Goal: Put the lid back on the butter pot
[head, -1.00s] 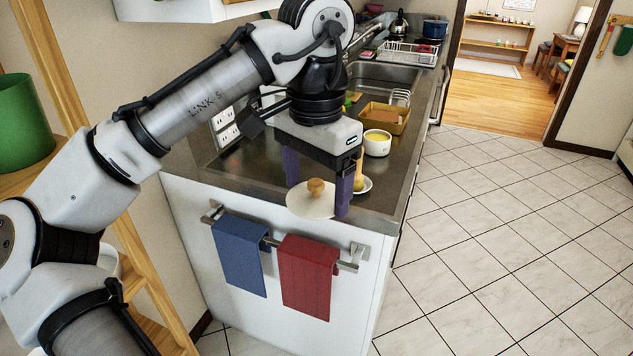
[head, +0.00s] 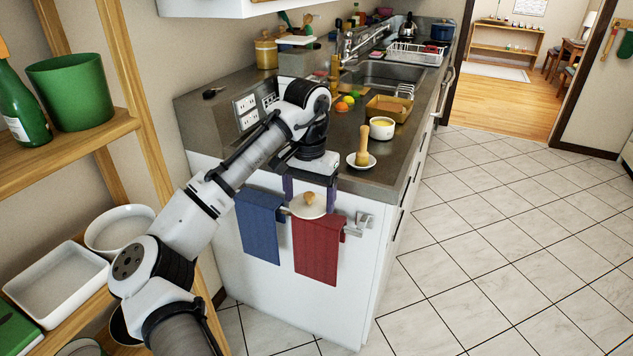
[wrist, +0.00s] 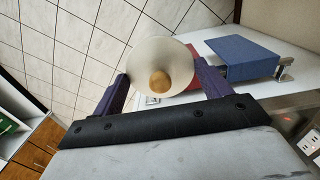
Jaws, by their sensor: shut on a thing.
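The lid (head: 308,212) is a pale round disc with a wooden knob. My gripper (head: 310,198) is shut on it, with one purple finger at each side of its rim. It hangs in front of the counter's near end, by the towel rail and below the worktop edge. In the wrist view the lid (wrist: 160,52) sits between the fingertips (wrist: 162,82), knob facing the camera. The butter pot (head: 382,131) is a small white pot with yellow butter showing in its open top. It stands on the worktop near the right edge, behind and right of my gripper.
A wooden pestle-like tool (head: 363,145) stands on a white saucer (head: 352,162) near the worktop's front corner. A tan tray (head: 387,108) and fruit (head: 344,104) lie behind. Blue (head: 262,228) and red (head: 318,250) towels hang on the rail. A wooden shelf (head: 62,155) stands left.

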